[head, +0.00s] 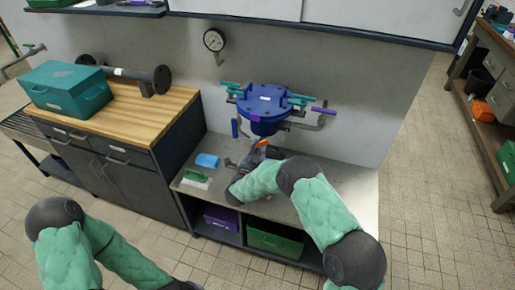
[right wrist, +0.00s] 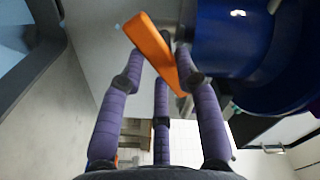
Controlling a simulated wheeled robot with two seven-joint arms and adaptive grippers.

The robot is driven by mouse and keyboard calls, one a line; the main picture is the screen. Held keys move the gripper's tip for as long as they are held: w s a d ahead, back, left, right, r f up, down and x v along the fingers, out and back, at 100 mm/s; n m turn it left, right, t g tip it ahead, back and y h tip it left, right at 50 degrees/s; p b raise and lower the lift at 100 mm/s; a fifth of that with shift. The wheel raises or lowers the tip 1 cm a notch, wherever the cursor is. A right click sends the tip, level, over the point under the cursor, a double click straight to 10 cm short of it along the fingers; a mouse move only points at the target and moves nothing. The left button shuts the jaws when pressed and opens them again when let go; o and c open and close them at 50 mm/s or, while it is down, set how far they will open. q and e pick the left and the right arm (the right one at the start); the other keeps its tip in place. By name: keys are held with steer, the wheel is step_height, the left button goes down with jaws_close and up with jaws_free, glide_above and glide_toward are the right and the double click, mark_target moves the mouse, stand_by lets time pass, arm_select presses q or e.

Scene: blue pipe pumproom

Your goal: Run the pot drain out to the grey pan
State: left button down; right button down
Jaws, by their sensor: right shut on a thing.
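The blue pot (head: 264,98), with a bolted round lid, is mounted at the wall above the steel bench. Below it, an orange handle (head: 262,144) shows at my right gripper (head: 254,153). In the right wrist view, the orange handle (right wrist: 152,50) lies between the purple fingers of my right gripper (right wrist: 160,65), which is shut on it. The blue pot (right wrist: 240,45) is close by at the upper right there. I cannot make out the grey pan or any flow; the gripper and arm hide part of the bench. My left gripper is out of view.
On the steel bench (head: 345,185) lie a blue sponge-like block (head: 207,160) and a green item (head: 197,175). A teal toolbox (head: 66,88) and a dark flanged pipe (head: 125,75) sit on the wooden counter at left. A gauge (head: 213,40) is on the wall.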

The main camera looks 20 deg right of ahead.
steer(key=n+p, duration=0.1)
steer(key=n, duration=0.4)
steer(key=shift+r+n+p, duration=0.1)
steer(key=shift+n+p, duration=0.3)
steer(key=n+p, duration=0.1)
steer(key=n, duration=0.3)
steer(key=shift+s+n+p, duration=0.1)
steer(key=shift+n+p, duration=0.2)
steer(key=shift+n, duration=0.1)
steer(key=c, duration=2)
jaws_free()
steer(key=shift+r, duration=0.1)
steer(key=o, duration=1.1)
steer(key=v, duration=1.2)
